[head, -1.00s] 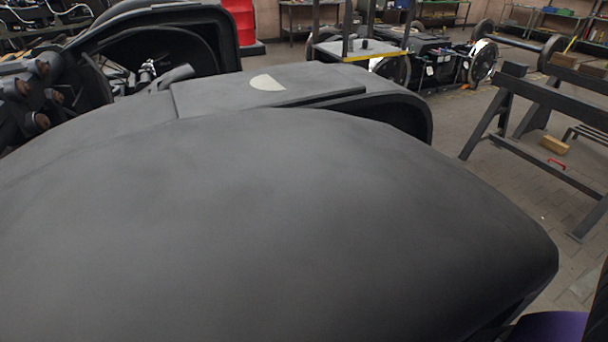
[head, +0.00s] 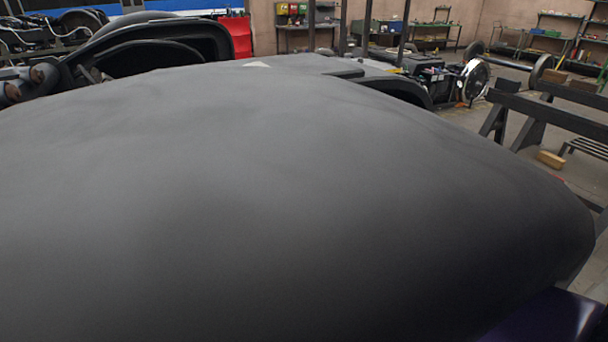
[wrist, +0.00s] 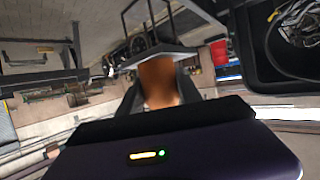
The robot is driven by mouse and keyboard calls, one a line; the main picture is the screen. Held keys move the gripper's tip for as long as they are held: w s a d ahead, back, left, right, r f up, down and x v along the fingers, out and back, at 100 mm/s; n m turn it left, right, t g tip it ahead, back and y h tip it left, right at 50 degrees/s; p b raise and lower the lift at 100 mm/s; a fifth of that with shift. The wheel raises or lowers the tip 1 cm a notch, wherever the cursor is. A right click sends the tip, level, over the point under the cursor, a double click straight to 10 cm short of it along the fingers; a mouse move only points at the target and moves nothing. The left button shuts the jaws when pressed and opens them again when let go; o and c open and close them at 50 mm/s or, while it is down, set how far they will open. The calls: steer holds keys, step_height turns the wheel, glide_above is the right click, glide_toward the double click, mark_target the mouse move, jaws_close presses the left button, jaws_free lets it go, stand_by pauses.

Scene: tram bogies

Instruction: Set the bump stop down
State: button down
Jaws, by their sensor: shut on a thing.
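My gripper (wrist: 160,84) shows in the wrist view, with its dark body across the bottom. It is shut on the bump stop (wrist: 159,82), a blurred orange-brown piece between the two grey fingers. The bump stop overlaps a grey platform with upright posts (wrist: 158,54) in the picture; I cannot tell if they touch. In the head view my gripper and the bump stop are hidden behind a large dark part of my own body.
A dark trestle stand (head: 550,112) is at the right, with a wooden block (head: 551,159) beyond its near side. A wheelset (head: 474,80) stands at the back. Workbenches (head: 308,28) and shelves (head: 562,32) line the wall. A red object (head: 238,36) stands at back left.

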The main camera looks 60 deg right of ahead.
step_height(320, 180, down, 20)
steer(key=shift+r, duration=0.25)
stand_by(0.3)
steer(key=shift+f, duration=0.15)
steer(key=c, duration=0.8)
jaws_free()
steer(key=shift+r, duration=0.2)
steer(key=v, duration=1.2)
steer(key=shift+s, duration=0.1)
steer(key=shift+a, duration=0.1)
